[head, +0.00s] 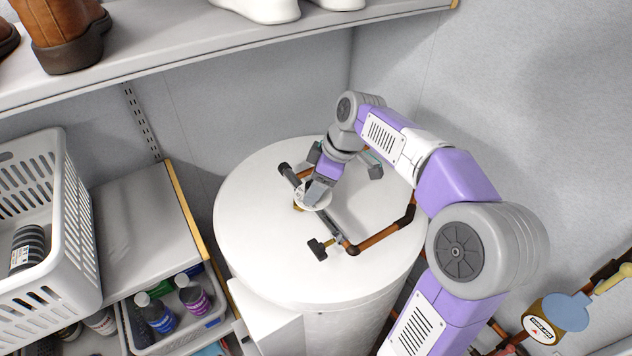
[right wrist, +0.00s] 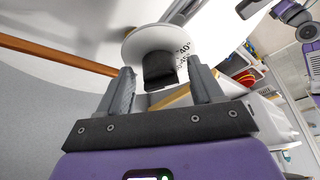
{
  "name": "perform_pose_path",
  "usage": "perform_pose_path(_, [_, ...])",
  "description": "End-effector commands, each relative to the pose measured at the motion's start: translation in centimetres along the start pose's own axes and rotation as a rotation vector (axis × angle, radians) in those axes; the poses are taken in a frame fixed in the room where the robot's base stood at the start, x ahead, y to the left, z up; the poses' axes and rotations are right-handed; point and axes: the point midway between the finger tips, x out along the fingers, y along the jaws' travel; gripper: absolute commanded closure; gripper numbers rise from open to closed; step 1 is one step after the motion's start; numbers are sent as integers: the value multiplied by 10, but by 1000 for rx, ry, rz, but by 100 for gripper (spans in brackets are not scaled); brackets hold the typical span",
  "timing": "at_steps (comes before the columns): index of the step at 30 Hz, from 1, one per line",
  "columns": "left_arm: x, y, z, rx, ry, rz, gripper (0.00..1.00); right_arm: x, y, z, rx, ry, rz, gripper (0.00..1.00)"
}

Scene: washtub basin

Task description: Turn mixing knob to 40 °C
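The mixing knob is a black grip (right wrist: 160,72) in front of a white round dial (right wrist: 150,42) with "40°" printed near its right edge in the right wrist view. In the head view the white dial (head: 311,198) sits on the pipework over the white tank, partly covered by my right gripper (head: 318,188). In the right wrist view my right gripper (right wrist: 162,84) is open, its two fingers apart on either side of the black grip, with gaps showing between. My left gripper is not in view.
Copper pipes (head: 385,233) and a black valve handle (head: 317,248) lie on the round white tank (head: 250,220). A shelf (head: 200,48) with shoes hangs above. A white basket (head: 80,240) and a bin of bottles (head: 213,308) stand left. A gauge (head: 541,328) is at lower right.

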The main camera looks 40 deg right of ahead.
Motion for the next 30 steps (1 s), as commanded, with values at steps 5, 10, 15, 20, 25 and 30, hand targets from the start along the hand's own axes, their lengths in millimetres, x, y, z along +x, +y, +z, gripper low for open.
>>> perform_pose_path(5, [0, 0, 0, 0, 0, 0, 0, -2, 0, 0, 0, 1, 1, 34])
perform_pose_path(10, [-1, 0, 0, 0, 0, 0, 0, -21, 1, -1, 0, 3, 4, 34])
perform_pose_path(15, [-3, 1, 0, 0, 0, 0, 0, -50, 1, -1, 0, 2, 4, 34])
perform_pose_path(20, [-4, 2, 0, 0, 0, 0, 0, -70, 0, 0, 1, 1, 2, 34])
perform_pose_path(25, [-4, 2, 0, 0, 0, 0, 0, -76, 0, 0, 1, 0, 0, 34])
perform_pose_path(30, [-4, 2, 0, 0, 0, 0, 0, -76, 0, 0, 0, 0, 0, 34])
